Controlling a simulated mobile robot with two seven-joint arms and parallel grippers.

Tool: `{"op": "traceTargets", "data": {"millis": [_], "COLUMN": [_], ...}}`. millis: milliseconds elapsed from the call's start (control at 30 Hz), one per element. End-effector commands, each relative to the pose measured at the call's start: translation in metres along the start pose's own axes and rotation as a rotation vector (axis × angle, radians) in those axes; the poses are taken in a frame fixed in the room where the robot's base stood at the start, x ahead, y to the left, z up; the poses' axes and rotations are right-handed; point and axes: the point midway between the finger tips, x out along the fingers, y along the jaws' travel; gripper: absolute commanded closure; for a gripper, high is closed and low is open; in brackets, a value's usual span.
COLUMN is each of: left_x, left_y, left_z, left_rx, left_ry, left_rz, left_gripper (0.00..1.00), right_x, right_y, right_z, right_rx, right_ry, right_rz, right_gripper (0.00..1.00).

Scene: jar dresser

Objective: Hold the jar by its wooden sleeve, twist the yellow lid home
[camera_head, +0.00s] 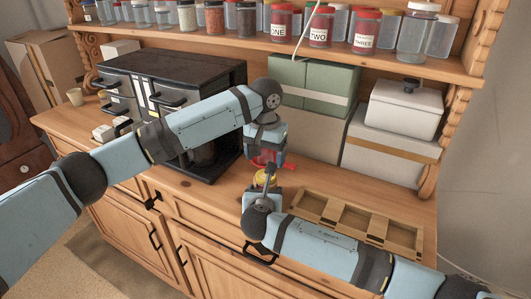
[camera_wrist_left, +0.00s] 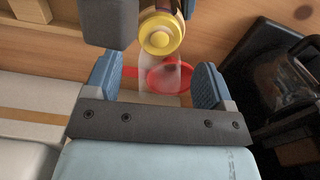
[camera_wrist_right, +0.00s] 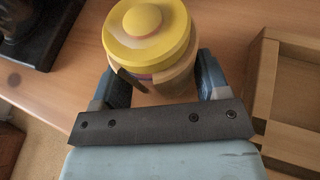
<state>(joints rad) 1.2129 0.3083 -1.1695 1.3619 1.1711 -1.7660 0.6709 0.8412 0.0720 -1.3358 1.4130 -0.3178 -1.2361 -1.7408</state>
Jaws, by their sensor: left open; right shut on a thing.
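The jar's yellow lid (camera_wrist_right: 140,25) with a round knob sits on top of the jar. The jar's tan wooden sleeve (camera_wrist_right: 172,78) shows below it in the right wrist view. My right gripper (camera_wrist_right: 160,92) is shut on the sleeve, one finger on each side. In the head view the yellow lid (camera_head: 265,178) is just above my right gripper (camera_head: 262,197). My left gripper (camera_head: 270,158) is open above the lid. In the left wrist view the lid (camera_wrist_left: 160,36) lies beyond the open left fingers (camera_wrist_left: 160,82). I cannot tell how tightly the lid sits.
A red ring-shaped thing (camera_wrist_left: 172,75) shows between the left fingers; I cannot tell what it belongs to. A wooden divided tray (camera_head: 400,235) lies to the right. A black cabinet (camera_head: 180,80) stands left. Green boxes (camera_head: 312,85) and a shelf of jars (camera_head: 320,28) are behind.

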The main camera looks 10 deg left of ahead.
Motion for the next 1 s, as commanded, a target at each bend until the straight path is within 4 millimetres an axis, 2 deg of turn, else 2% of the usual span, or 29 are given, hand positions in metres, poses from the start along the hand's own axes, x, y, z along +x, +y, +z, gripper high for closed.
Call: {"op": "traceTargets", "data": {"millis": [100, 267, 633, 767, 1000], "left_x": [-0.013, -0.023, -0.024, -0.016, 0.019], "left_y": [0.001, 0.001, 0.001, 0.0, 0.0], "left_z": [0.0, -0.001, 0.0, 0.0, 0.0], "left_rx": [-0.149, -0.29, -0.32, -0.32, -0.32], "left_ry": [0.002, 0.002, 0.001, 0.0, -0.001], "left_rz": [0.001, 0.002, 0.001, 0.0, -0.001], "left_gripper": [0.23, 0.23, 0.23, 0.23, 0.23], "right_x": [0.0, 0.0, 0.0, 0.0, 0.0], "right_y": [0.0, 0.0, 0.001, 0.001, 0.001], "right_z": [0.0, -0.001, 0.0, -0.001, 0.0], "right_rx": [0.0, 0.0, 0.0, 0.0, 0.0], "right_ry": [0.001, 0.001, 0.001, 0.001, 0.001], "right_rz": [0.001, 0.001, 0.001, 0.001, 0.001], "right_gripper": [0.97, 0.97, 0.97, 0.97, 0.97]}}
